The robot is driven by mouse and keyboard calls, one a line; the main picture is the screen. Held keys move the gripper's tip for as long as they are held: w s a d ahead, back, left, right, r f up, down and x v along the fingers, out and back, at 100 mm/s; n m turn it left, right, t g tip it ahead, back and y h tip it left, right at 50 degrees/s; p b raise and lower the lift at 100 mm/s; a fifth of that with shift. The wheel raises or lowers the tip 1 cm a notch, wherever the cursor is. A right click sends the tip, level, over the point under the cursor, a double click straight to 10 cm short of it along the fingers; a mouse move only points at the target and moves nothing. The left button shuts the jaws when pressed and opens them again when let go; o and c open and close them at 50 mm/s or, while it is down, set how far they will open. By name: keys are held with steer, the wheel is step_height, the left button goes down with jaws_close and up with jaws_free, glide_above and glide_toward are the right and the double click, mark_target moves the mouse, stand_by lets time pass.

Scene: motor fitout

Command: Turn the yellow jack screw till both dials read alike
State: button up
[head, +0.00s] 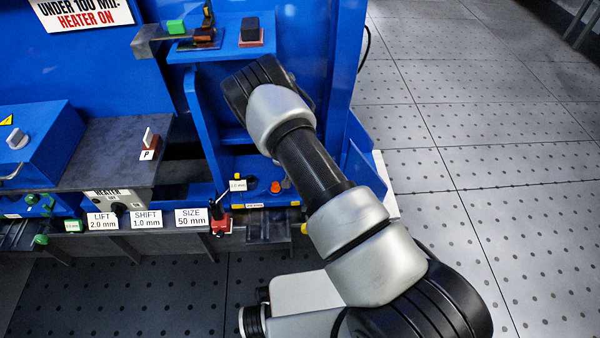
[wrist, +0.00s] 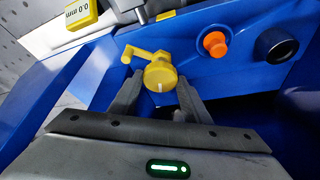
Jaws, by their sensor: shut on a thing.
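A yellow-framed readout (wrist: 80,13) at the upper left of the wrist view shows 0.0 mm. A second display beside it is cut off by the top edge, so its reading is hidden. In the head view my arm hides the gripper and jack screw.
In the head view, a red-based lever (head: 220,218) and labels for lift, shift and size (head: 190,217) line the front edge. Tiled floor is clear at right.

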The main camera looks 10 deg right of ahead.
steer(key=n, duration=0.1)
steer(key=n+y, duration=0.1)
steer(key=n, duration=0.1)
steer(key=shift+d+n+t, duration=0.2)
steer(key=shift+n+t, duration=0.1)
steer(key=shift+t, duration=0.1)
steer(key=n+y+b, duration=0.1)
steer(key=n+y, duration=0.1)
steer(key=n, duration=0.2)
steer(key=shift+d, duration=0.15)
steer(key=shift+r+n, duration=0.1)
steer(key=shift+n, duration=0.2)
steer(key=o, duration=1)
steer(key=shift+o, duration=0.2)
steer(key=p+v, duration=0.4)
steer(key=v, duration=1.3)
steer(key=shift+r, duration=0.2)
